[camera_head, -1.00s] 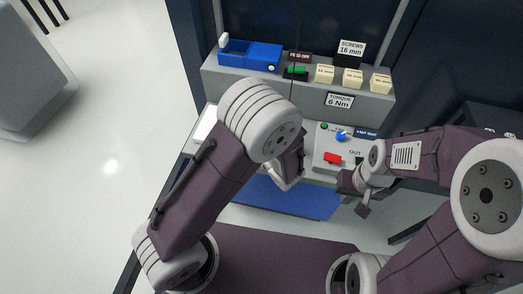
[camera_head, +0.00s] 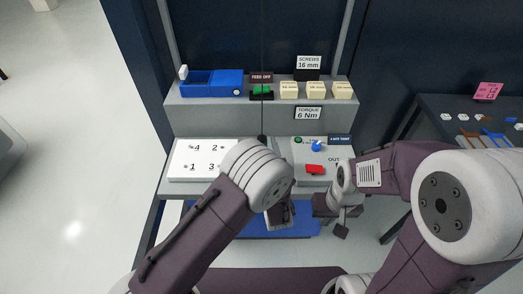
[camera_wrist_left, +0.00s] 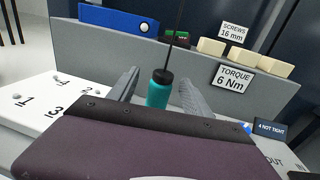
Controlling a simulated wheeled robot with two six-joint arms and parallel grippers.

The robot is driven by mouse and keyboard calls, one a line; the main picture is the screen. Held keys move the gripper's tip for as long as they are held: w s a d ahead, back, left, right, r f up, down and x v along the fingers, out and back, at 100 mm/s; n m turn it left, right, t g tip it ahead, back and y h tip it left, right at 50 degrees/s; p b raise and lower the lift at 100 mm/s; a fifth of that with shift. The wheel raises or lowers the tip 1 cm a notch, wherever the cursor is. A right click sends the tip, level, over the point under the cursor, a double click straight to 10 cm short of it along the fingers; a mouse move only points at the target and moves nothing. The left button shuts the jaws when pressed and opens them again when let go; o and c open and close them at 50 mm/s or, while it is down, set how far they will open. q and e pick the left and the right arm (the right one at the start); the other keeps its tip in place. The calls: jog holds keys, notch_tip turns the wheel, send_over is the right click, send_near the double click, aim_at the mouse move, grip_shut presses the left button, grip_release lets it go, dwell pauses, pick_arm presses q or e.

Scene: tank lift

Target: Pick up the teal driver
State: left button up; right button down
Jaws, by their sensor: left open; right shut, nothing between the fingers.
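The teal driver (camera_wrist_left: 159,90) hangs upright with a black top and a dark cord in the left wrist view. My left gripper (camera_wrist_left: 158,78) is open, with one finger to each side of the driver in that view; I cannot tell how far beyond the tips it is. In the head view my left arm hides the teal body, and only the dark cord shows above it. My left gripper (camera_head: 281,214) is partly hidden there by its own wrist. My right gripper (camera_head: 342,224) is shut and empty, to the right of the left one.
A white plate (camera_head: 190,173) with numbered spots lies on the bench at left. A panel with a red switch (camera_head: 314,169) and a blue knob (camera_head: 316,146) is at right. A blue box (camera_head: 212,84) and several cream blocks stand on the grey shelf (camera_head: 225,117) behind.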

aim_at(261, 135)
pick_arm(q)
jog(key=w, duration=0.5)
jog(key=shift+w+a+f, duration=0.1)
jog(key=shift+a+f, duration=0.15)
jog(key=shift+f, duration=0.15)
jog(key=shift+r, duration=0.1)
grip_shut()
pick_arm(e)
jog(key=shift+r, duration=0.15)
